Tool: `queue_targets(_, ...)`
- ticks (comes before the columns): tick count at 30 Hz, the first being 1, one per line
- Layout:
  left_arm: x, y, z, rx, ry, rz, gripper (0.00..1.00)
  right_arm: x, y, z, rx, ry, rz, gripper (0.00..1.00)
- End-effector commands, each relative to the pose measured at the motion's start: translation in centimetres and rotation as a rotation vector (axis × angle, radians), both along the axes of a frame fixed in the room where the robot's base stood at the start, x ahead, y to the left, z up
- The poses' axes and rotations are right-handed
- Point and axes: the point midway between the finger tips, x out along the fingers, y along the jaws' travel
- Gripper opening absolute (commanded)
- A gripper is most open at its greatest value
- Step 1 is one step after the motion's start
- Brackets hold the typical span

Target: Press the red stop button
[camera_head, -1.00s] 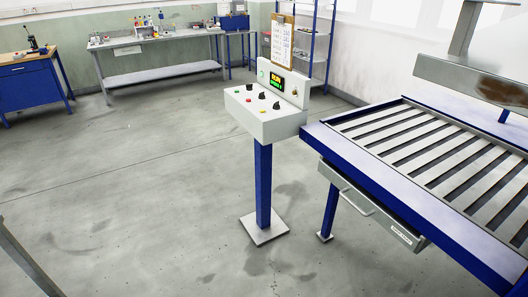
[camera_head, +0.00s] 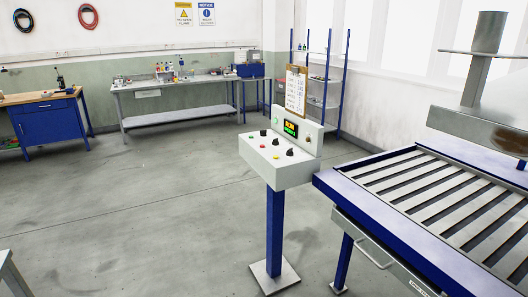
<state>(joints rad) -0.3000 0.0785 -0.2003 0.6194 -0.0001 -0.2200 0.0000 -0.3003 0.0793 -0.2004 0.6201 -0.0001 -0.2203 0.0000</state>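The red button (camera_head: 263,146) is a small red spot on the sloped top of the white control console (camera_head: 279,176). It sits in the front row, among other small coloured buttons and several black knobs (camera_head: 276,142). The console stands on a blue post near the middle of the view, with a lit display (camera_head: 290,128) on its upright back panel. Neither of my grippers is in view, and nothing covers the console top.
A slatted table (camera_head: 430,190) with a blue frame and a drawer stands close to the console's right, under a metal machine part (camera_head: 490,125). A clipboard (camera_head: 296,90) rises behind the display. Workbenches (camera_head: 180,85) line the far wall. Open floor lies left of the console.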

Motion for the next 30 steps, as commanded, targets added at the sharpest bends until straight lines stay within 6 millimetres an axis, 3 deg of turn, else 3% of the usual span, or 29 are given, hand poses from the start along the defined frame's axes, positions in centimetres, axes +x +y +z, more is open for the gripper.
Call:
queue_targets(14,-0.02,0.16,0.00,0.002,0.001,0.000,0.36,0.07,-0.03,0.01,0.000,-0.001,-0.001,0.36)
queue_targets(20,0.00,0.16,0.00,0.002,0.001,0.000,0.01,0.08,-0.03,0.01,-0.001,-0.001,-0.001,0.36)
queue_targets(30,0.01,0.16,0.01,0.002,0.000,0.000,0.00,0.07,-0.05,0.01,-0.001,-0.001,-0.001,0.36)
